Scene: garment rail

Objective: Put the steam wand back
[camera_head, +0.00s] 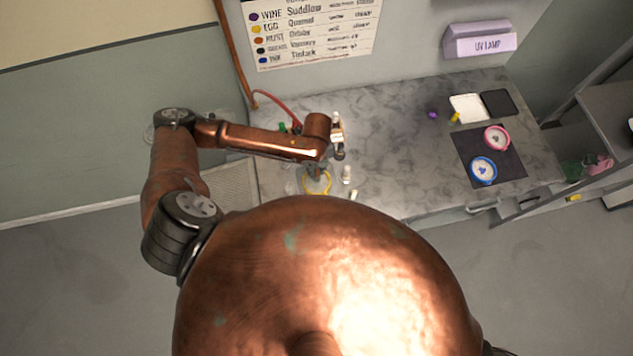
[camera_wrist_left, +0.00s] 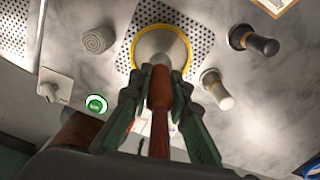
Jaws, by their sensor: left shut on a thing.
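The steam wand (camera_wrist_left: 159,88) shows in the left wrist view as a brown handle, with a dark red length running back toward the camera. My left gripper (camera_wrist_left: 159,75) is shut on it; its green fingers close from both sides. In the head view my left gripper (camera_head: 316,172) is over the left part of the counter, mostly hidden by my arm. A yellow-rimmed round piece (camera_wrist_left: 161,27) lies just beyond the fingertips; I cannot tell whether the wand touches it. The yellow rim also shows in the head view (camera_head: 328,184). My right gripper is out of view.
A perforated plate (camera_wrist_left: 205,45) lies behind the yellow rim. A dark-topped bottle (camera_wrist_left: 262,45) and a white-topped bottle (camera_wrist_left: 222,98) stand close on the right. A green button (camera_wrist_left: 96,103) is at left.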

